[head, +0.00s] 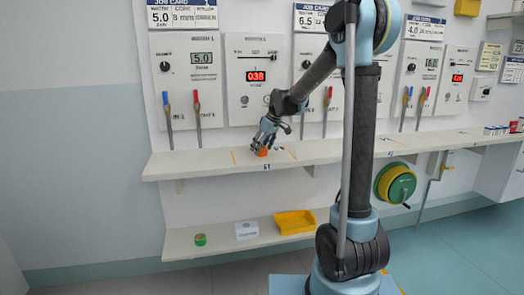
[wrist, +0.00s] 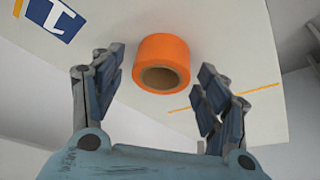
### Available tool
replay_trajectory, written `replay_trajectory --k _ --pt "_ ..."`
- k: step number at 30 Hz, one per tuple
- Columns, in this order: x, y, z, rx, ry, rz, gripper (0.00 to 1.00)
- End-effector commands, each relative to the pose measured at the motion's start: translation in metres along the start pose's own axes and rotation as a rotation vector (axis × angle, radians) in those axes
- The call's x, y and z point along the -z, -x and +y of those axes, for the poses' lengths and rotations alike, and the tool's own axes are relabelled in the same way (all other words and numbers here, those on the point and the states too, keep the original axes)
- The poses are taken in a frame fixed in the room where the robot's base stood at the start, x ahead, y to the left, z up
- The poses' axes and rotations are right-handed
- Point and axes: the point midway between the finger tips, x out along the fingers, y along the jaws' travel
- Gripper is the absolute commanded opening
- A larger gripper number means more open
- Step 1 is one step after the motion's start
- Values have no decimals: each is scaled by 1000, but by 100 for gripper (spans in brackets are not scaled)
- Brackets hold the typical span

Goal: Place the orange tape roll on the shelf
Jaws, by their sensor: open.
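The orange tape roll (wrist: 161,50) rests on the long white upper shelf (wrist: 205,22), near its front edge. In the head view the orange roll (head: 262,151) shows small just below my gripper (head: 266,139). In the wrist view my gripper (wrist: 160,95) is open, with one finger to each side of the roll and the roll a little beyond the fingertips. I see no contact between fingers and roll. The upper shelf (head: 205,160) also shows in the head view under the wall panels.
A lower shelf (head: 215,246) holds a green roll (head: 200,239), a white box (head: 246,230) and a yellow tray (head: 295,222). Levers (head: 197,108) and panels stand behind the upper shelf. A green and yellow reel (head: 395,183) hangs at right. The upper shelf's left end is clear.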

Motion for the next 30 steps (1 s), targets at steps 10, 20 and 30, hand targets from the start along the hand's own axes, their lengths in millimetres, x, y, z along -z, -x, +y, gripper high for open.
replay_trajectory --k 10,20,30 --pt "0 63 0 0 -1 0 68" --pt "0 106 0 0 0 0 68" --pt "-51 127 -18 -25 -91 -29 68"
